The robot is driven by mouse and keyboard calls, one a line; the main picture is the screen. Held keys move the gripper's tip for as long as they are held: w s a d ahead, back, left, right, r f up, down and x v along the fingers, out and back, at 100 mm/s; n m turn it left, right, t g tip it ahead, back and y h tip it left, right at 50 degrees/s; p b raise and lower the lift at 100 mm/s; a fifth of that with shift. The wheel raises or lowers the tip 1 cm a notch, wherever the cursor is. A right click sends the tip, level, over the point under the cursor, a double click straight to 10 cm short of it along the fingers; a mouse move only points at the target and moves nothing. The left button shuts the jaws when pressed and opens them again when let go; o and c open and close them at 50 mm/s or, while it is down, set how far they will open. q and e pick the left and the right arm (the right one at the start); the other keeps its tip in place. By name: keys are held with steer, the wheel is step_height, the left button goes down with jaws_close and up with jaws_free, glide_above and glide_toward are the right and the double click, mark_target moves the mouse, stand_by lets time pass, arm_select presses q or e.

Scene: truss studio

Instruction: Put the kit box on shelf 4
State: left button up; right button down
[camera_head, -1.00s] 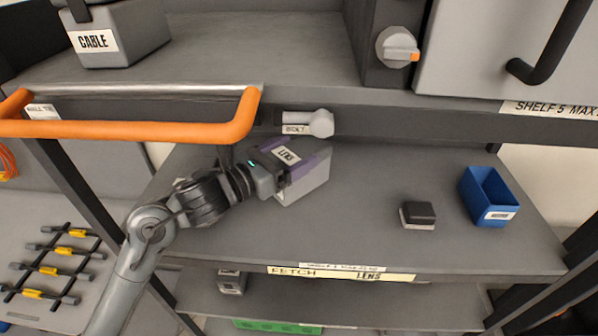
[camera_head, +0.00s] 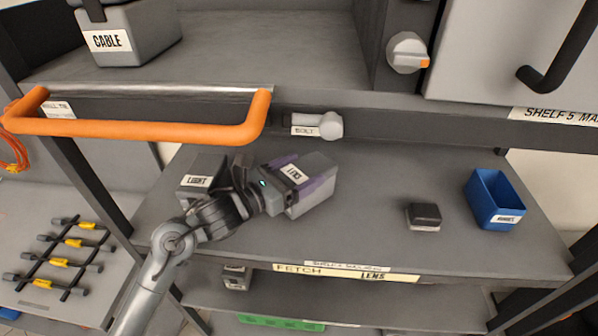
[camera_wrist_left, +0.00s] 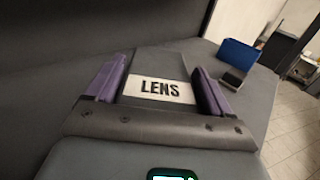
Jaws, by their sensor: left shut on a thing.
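The grey kit box labelled LENS (camera_head: 318,168) is over the middle shelf surface (camera_head: 365,205), in the centre of the head view. My left gripper (camera_head: 296,186) is shut on it, with purple finger pads on two opposite sides. In the left wrist view the box (camera_wrist_left: 160,64) sits between the two pads, its LENS label readable. I cannot tell whether its underside touches the shelf. The middle shelf's front edge carries a small blurred label (camera_head: 346,266) and a yellow FETCH LENS strip (camera_head: 400,277). My right gripper is not in view.
A LIGHT box (camera_head: 197,182) stands just left of my gripper. A small dark box (camera_head: 424,216) and blue bin (camera_head: 495,198) stand at right. An orange handle (camera_head: 130,129) and BOLT-labelled knob (camera_head: 329,126) stick out above the shelf. A CABLE box (camera_head: 125,40) is on the upper shelf.

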arm_select(q)
steer(key=o, duration=1.1)
steer(key=shift+f, duration=0.15)
steer(key=shift+c, duration=0.2)
steer(key=o, duration=0.3)
steer(key=shift+r, duration=0.2)
steer(key=b+v, duration=0.1)
steer(key=v, duration=0.5)
steer(key=shift+a+f+b, duration=0.1)
steer(key=shift+a+b, duration=0.05)
steer(key=shift+b, duration=0.15)
steer(key=shift+s+a, duration=0.45)
steer(key=shift+s, duration=0.05)
